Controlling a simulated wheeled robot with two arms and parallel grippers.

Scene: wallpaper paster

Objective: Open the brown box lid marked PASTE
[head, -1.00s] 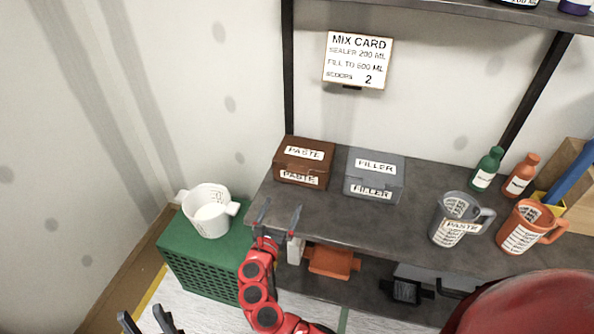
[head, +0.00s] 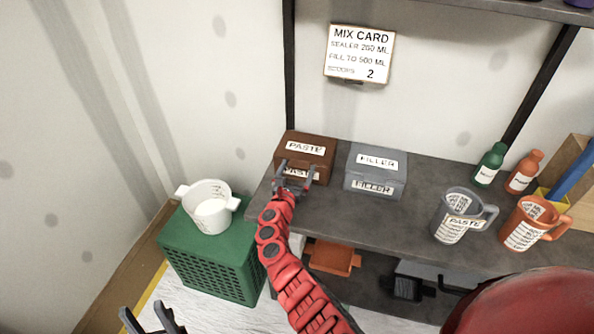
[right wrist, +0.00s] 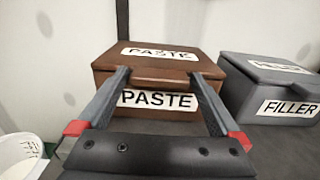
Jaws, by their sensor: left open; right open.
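The brown box marked PASTE (head: 305,149) sits on the grey shelf with its lid down. In the right wrist view its lid (right wrist: 158,58) has a lip along the front edge, above the front PASTE label (right wrist: 158,99). My right gripper (head: 296,168), on the red arm, is open in front of the box and partly covers its front label. In the right wrist view its fingers point at the lid's lip, one on either side; I cannot tell whether they touch it. My left gripper (head: 150,320) is open and empty at the bottom left, away from the shelf.
A grey FILLER box (head: 376,172) stands close to the right of the brown box. A white cup (head: 208,207) stands on a green crate (head: 212,258) to the left. Grey (head: 452,222) and orange (head: 527,225) jugs stand further right. The shelf (head: 408,220) is bare before the FILLER box.

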